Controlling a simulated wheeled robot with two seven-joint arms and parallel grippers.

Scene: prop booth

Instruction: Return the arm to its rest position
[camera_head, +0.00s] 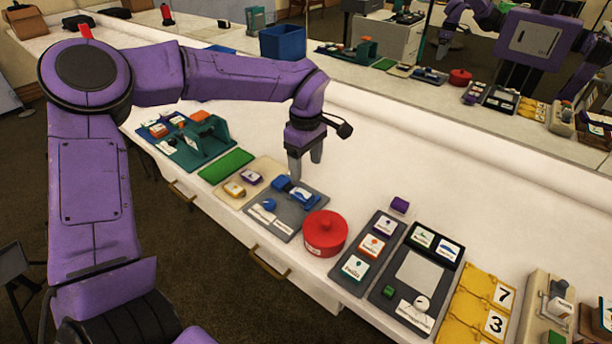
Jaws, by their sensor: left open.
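My left arm comes in from the left and bends over the white counter (440,165). My left gripper (306,168) points down, with its fingers apart and nothing seen between them. It is above the counter, just behind a grey tray (262,222) that holds blue pieces (296,190). A red round pot (325,232) with a lid stands to the right of and in front of the gripper. My right gripper is not seen directly.
A row of props lines the counter's front edge: a green stand (205,140), a green mat (226,166), a dark card tray (370,250), a grey board (418,272) and a yellow number board (480,308). A blue bin (283,41) stands behind. A mirror reflects the scene.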

